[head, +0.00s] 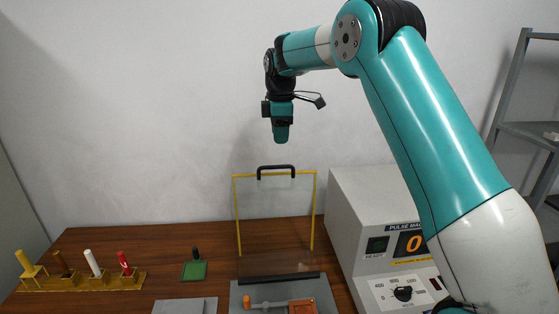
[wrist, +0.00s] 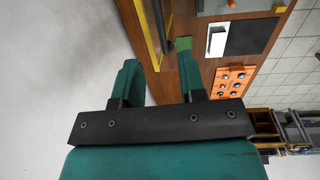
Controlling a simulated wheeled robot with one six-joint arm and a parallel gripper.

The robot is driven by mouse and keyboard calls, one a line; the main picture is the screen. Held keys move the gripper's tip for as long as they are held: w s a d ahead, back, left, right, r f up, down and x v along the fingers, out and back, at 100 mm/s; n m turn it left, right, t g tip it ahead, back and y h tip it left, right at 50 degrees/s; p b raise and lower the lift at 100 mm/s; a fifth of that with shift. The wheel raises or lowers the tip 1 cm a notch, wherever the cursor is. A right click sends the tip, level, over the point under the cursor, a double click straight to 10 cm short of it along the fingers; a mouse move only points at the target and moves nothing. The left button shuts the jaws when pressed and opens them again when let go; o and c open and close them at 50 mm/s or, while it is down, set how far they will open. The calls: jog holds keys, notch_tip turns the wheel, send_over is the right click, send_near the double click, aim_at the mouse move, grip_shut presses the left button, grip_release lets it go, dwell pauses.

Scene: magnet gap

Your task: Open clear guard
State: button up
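The clear guard (head: 275,235) is a transparent panel with yellow side and top edges and a black handle (head: 276,168) on its top edge. It stands upright at the back of a grey fixture (head: 245,299) on the wooden table. My gripper (head: 281,140) points down in the air above the handle, apart from it. In the wrist view its two green fingers (wrist: 158,62) are spread with nothing between them. A yellow edge (wrist: 150,32) beyond the fingers appears to be part of the guard.
A pulse magnet unit (head: 380,240) stands right of the guard. To the left are a yellow rack (head: 75,282) with coloured sticks, a green pad (head: 194,271) and a grey plate (head: 185,306).

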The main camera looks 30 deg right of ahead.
jog(key=f, duration=0.3)
jog(key=f+p, duration=0.1)
jog(key=f, duration=0.2)
jog(key=f+p, duration=0.1)
jog(key=f, duration=0.2)
jog(key=shift+w+d+f, duration=0.1)
jog(key=shift+w, duration=0.25)
grip_shut()
